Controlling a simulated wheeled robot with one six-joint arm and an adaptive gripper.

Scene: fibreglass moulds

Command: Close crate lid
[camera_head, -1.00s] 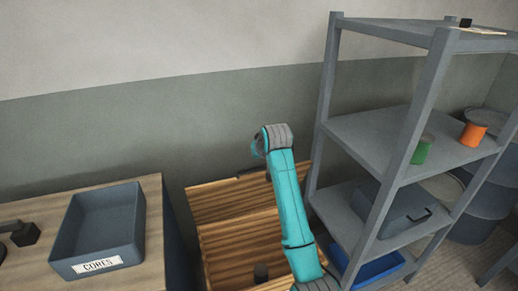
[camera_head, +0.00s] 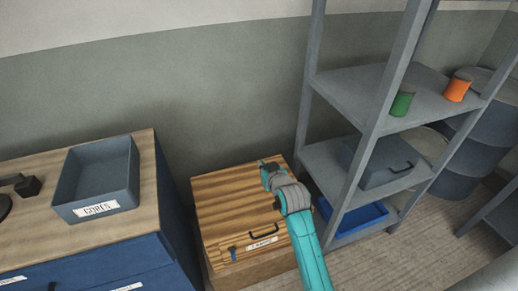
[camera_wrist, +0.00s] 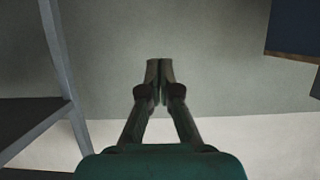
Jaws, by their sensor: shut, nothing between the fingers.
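The wooden crate (camera_head: 255,270) stands on the floor. Its striped wooden lid (camera_head: 225,205) lies down flat over the top, with the crate's inside hidden. A dark lid handle (camera_head: 264,233) and a white label sit near the lid's front edge. My gripper (camera_head: 264,166) is over the lid's back right part; whether it touches the lid I cannot tell. In the wrist view my gripper (camera_wrist: 159,68) is shut and empty, its fingertips together against the view of the wall.
A blue cabinet with a wooden top (camera_head: 30,235) stands left of the crate, bearing a grey bin (camera_head: 135,175) marked CORES. A grey shelf rack (camera_head: 355,95) stands close on the right. A blue tray (camera_head: 365,217) is on its bottom shelf. Floor is free at the lower right.

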